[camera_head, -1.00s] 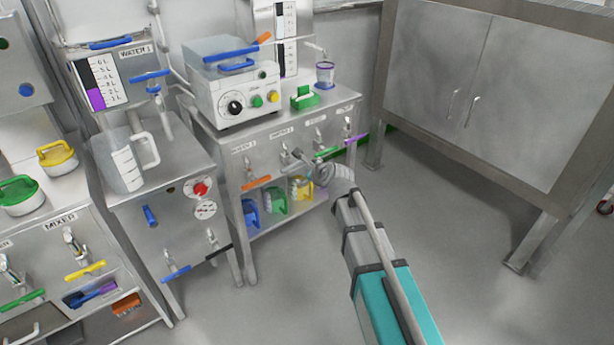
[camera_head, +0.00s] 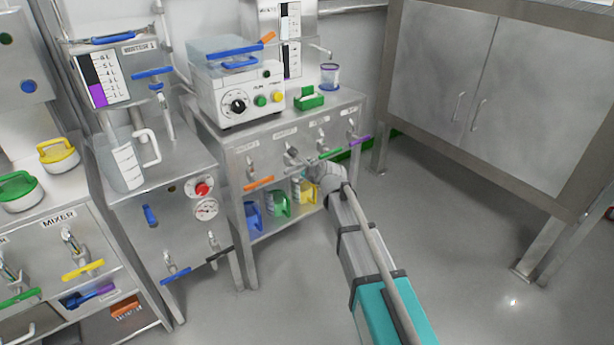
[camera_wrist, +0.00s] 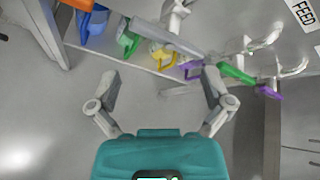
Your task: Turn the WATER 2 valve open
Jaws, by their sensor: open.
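A row of lever valves runs along the front of the middle steel bench. Their labels are too blurred to read, so I cannot tell which is WATER 2. In the head view they include an orange lever (camera_head: 258,183), a green lever (camera_head: 330,154) and a purple lever (camera_head: 360,140). A grey lever (camera_wrist: 165,41) shows between the orange and green ones in the wrist view. My gripper (camera_wrist: 160,74) is open and empty, its fingers spread below the grey lever, with the right fingertip close to the green lever. In the head view my gripper (camera_head: 318,172) partly hides the bench front.
Blue, green and yellow jugs (camera_head: 279,203) stand on the shelf below the valves. The WATER 1 tank (camera_head: 125,70) is at left. A large steel cabinet (camera_head: 430,70) stands at right. Open floor (camera_head: 450,240) lies in front of it.

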